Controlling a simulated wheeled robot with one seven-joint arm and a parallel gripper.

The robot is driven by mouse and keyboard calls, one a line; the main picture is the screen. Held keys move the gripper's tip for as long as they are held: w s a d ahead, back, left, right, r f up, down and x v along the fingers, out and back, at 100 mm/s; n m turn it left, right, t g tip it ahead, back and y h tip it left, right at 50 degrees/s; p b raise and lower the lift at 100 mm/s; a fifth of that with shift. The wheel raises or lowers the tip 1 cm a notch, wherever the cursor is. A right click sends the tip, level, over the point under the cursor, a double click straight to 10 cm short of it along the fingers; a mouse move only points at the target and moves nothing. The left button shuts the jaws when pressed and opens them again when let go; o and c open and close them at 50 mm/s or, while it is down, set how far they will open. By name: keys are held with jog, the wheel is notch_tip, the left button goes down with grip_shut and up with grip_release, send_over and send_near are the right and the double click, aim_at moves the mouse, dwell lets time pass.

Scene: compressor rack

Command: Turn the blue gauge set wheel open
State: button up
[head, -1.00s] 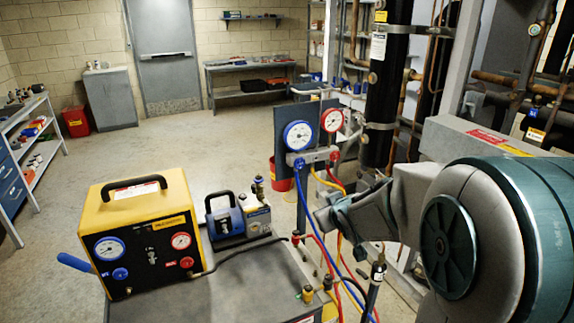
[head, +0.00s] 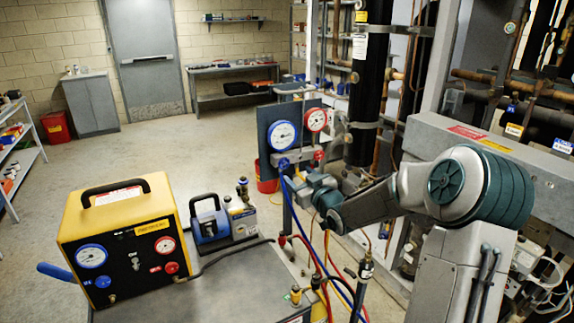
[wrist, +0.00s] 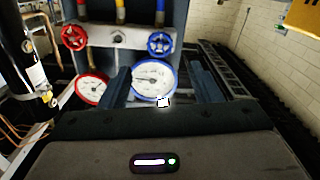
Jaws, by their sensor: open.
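The blue gauge set wheel (head: 284,163) sits on the grey manifold (head: 298,158) below the blue-rimmed gauge (head: 283,134). The wrist view is upside down; there the blue wheel (wrist: 160,43) shows unobstructed above the blue gauge (wrist: 155,80). My gripper (wrist: 160,70) is open and empty, one finger on each side of the blue gauge in the picture. The blue wheel lies beyond the fingertips, apart from them, between their lines. In the head view my wrist is just right of and below the manifold, and the fingers are hard to make out.
A red wheel (wrist: 75,37) and red gauge (wrist: 92,90) sit beside the blue ones. Blue, yellow and red hoses hang below the manifold. A yellow machine (head: 122,235) and a small pump (head: 222,218) stand on a grey cart (head: 215,285). Black pipe (head: 368,80) rises behind.

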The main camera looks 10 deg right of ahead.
aim_at(284, 164)
jog(key=p+x, duration=0.2)
jog(key=x, duration=0.5)
jog(key=shift+w+a, duration=0.1)
jog(key=shift+w, duration=0.15)
jog(key=shift+f, duration=0.1)
jog(key=c, duration=1)
